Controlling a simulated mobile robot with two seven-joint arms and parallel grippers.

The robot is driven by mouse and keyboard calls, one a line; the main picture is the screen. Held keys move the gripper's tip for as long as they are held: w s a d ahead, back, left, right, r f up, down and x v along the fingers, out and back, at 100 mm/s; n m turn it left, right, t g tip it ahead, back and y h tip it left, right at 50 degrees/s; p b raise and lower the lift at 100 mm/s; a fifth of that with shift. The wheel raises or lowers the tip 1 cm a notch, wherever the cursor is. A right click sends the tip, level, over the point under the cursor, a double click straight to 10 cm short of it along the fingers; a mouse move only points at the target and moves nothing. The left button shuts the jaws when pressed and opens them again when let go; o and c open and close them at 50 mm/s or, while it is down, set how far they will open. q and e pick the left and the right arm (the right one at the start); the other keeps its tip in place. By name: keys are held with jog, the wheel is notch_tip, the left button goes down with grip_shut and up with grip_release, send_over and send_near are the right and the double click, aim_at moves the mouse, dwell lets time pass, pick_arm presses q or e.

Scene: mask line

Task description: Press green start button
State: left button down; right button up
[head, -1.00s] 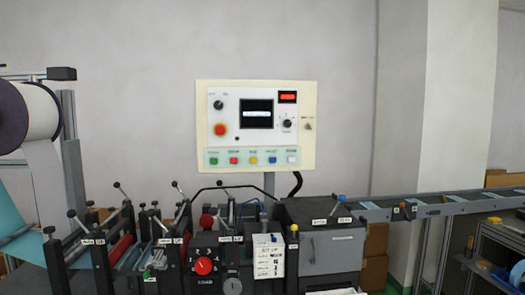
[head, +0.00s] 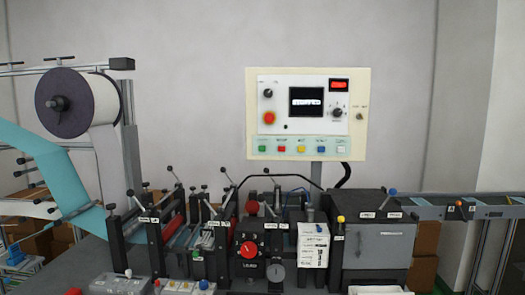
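The green start button (head: 262,149) is the leftmost in a row of small square buttons along the bottom of the control panel (head: 255,90). The cream-framed panel stands on a post behind the mask machine. To its right in the row are a red, a yellow, a blue and a white button. Their labels are too small to read. Neither of my grippers is in the head view.
The machine with levers, rollers and a red dial (head: 249,250) fills the space in front of the panel. A grey box (head: 378,245) and a conveyor (head: 475,207) lie at right.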

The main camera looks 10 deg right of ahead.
grip_shut()
dwell(1.5)
